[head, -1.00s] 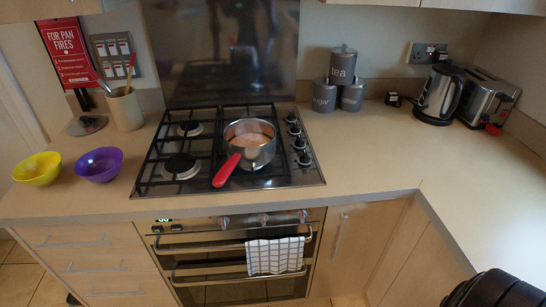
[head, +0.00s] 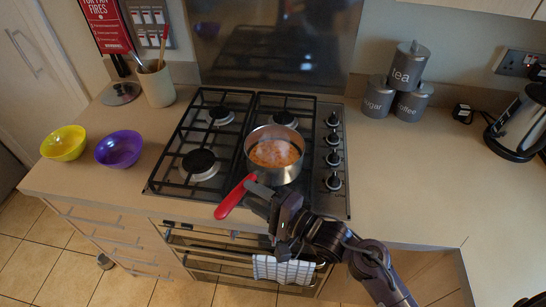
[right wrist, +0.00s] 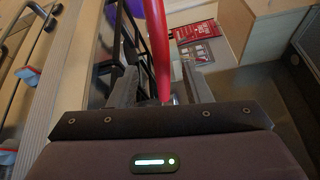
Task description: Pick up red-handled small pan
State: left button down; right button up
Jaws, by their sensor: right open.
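The small steel pan (head: 290,174) stands on the front right of the gas hob, with orange-brown steaming food in it. Its red handle (head: 235,197) points front left, past the hob's front edge. My right gripper (head: 258,192) is at the handle, near its pan end. In the right wrist view the red handle (right wrist: 158,45) runs between the two open fingers (right wrist: 162,85). Whether a finger touches it cannot be told. My left gripper is out of view.
The hob (head: 165,188) has knobs along its right side. Yellow (head: 63,144) and purple bowls (head: 119,149) and a utensil pot (head: 158,87) stand left. Canisters (head: 409,68) and a kettle (head: 518,125) are at right. A towel (head: 283,270) hangs on the oven below. The right worktop is mostly clear.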

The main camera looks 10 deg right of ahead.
aim_at(236, 188)
jog(key=p+x, duration=0.2)
jog(key=x, duration=0.4)
jog(key=shift+a+r, duration=0.1)
jog(key=shift+a, duration=0.05)
grip_shut()
dwell(1.1)
jog(key=shift+r, duration=0.2)
